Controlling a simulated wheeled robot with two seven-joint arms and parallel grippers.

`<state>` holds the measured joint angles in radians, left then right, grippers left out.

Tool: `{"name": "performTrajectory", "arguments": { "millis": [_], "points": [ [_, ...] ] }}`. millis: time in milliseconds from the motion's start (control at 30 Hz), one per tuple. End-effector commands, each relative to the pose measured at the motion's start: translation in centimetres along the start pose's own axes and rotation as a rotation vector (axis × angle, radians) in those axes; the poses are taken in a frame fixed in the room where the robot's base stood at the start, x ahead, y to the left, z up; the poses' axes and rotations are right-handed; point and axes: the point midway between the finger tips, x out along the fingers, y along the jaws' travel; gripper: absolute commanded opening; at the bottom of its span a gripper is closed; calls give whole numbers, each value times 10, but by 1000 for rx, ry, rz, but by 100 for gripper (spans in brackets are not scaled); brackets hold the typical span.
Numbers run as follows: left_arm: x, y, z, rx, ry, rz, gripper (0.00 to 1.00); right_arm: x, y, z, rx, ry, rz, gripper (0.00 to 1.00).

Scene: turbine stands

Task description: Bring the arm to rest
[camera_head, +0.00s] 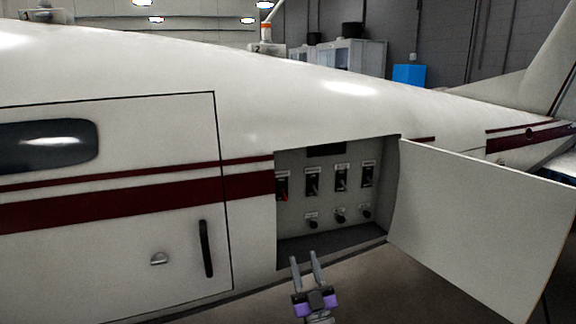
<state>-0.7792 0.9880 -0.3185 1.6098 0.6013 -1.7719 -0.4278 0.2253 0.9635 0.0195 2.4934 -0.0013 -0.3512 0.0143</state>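My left gripper (306,262) is at the bottom centre of the head view, with two grey fingers pointing up and purple parts at its base. The fingers are apart with nothing visible between them. It is in front of the lower edge of an open compartment (325,222) in the white aircraft's side. Inside is a panel with a row of dark switches (341,177), one with a red part at the left, and several small knobs (340,215) below. My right gripper is not in view.
The compartment's white door (485,225) stands swung open to the right. A closed cabin door (110,240) with a dark handle (206,248) is at the left. The aircraft's body (250,110) fills the middle. Cabinets (345,57) and a blue box (409,75) stand far behind.

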Motion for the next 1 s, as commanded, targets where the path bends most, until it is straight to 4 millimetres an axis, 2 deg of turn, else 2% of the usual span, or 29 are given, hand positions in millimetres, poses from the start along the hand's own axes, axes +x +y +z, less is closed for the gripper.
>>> {"name": "performTrajectory", "arguments": {
  "millis": [33,167,367,467,533,633,700,767,800,867,900,1000],
  "points": [
    [0,-8,16,15,-48,16,40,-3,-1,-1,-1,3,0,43],
    [-8,-23,56,33,-182,63,40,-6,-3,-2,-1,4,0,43],
    [-40,-59,127,56,-460,133,40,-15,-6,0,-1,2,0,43],
    [-74,-89,169,61,-664,164,40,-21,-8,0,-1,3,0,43],
    [-109,-115,197,56,-842,179,40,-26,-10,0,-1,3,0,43],
    [-171,-152,224,32,-1110,189,40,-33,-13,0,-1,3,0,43],
    [-219,-176,231,6,-1299,185,40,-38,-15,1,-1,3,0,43],
    [-261,-195,230,-22,-1461,175,40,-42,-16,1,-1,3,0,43],
    [-289,-206,225,-45,-1567,168,40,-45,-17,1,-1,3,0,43],
    [-331,-220,211,-82,-1725,152,40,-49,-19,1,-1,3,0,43],
    [-356,-228,200,-109,-1825,142,40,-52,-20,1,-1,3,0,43],
    [-410,-242,164,-175,-2045,116,40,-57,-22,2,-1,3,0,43]
  ]
}}
